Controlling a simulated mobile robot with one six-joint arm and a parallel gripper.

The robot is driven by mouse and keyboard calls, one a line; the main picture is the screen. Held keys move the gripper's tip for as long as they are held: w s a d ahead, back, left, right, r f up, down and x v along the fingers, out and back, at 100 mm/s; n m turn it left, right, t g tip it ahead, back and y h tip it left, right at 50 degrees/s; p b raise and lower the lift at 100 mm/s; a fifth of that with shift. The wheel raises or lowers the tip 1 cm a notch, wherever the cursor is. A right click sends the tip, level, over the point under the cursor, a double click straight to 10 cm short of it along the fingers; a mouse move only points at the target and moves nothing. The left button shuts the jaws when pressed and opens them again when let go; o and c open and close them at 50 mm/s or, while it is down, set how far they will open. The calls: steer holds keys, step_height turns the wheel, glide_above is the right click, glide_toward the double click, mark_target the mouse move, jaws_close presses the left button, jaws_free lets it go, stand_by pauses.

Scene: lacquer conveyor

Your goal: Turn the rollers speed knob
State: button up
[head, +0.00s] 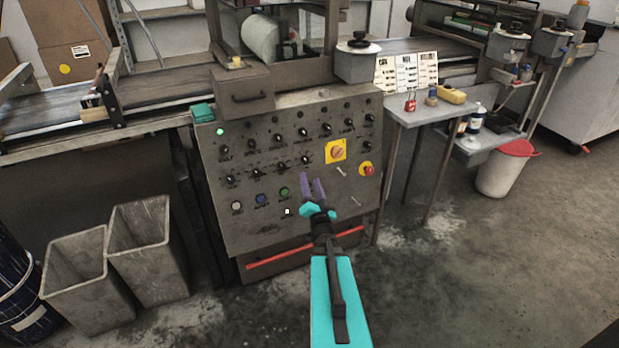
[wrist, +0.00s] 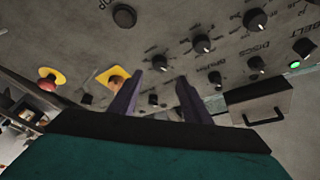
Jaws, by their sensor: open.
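The grey control panel (head: 240,219) carries rows of small black knobs (head: 281,166). In the head view their labels are too small to read, so I cannot tell which is the rollers speed knob. In the wrist view, black knobs (wrist: 202,43) with pale marker lines show along the panel, with another dark knob (wrist: 125,15) at the top left. Labels like DISCS and BELT show at the right. My gripper (head: 311,182) is open and empty in front of the panel's lower right part. Its two purple fingers (wrist: 170,74) are spread apart with no knob visibly gripped.
A yellow-plated rotary switch (head: 336,152) and a red emergency button (head: 367,169) sit right of my fingers. Coloured push buttons (head: 261,200) lie to the left. A side table (head: 412,112) stands right of the panel; grey bins (head: 150,250) stand at left.

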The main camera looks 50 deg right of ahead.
steer(key=shift+p+v, duration=0.35)
steer(key=shift+v, duration=2.6)
steer(key=shift+w+r, duration=0.1)
steer(key=shift+r, duration=0.05)
